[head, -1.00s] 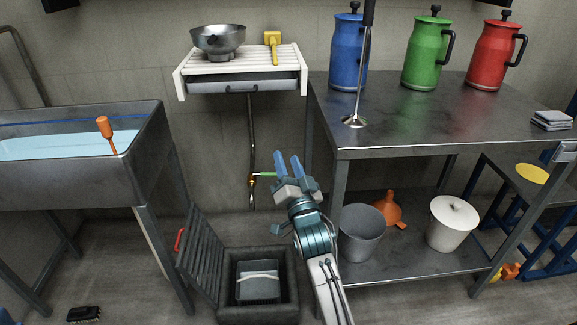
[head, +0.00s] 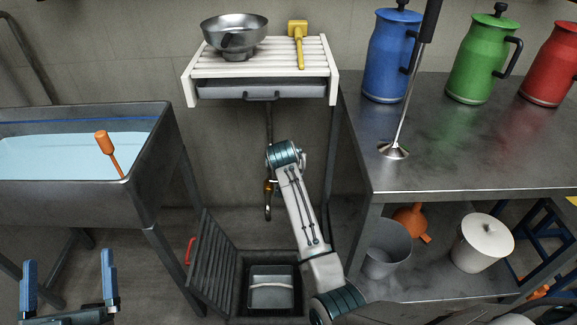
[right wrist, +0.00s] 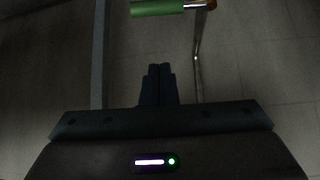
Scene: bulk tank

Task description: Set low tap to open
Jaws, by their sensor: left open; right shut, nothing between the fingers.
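The low tap (head: 268,187) is a small brass fitting on the thin pipe below the slatted rack. Its green lever handle (right wrist: 157,8) lies crosswise to the pipe at the top of the right wrist view; my right arm hides it in the head view. My right gripper (right wrist: 157,84) is shut and empty, its fingertips apart from the handle in that picture. In the head view its fingers are hidden behind my wrist. My left gripper (head: 68,285) is open and empty at the lower left, far from the tap.
A floor pit with a grey bin (head: 271,290) and a raised grate (head: 217,262) lies below the tap. A steel sink (head: 80,190) stands left, a steel bench (head: 460,165) right. A white slatted rack (head: 262,62) hangs above.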

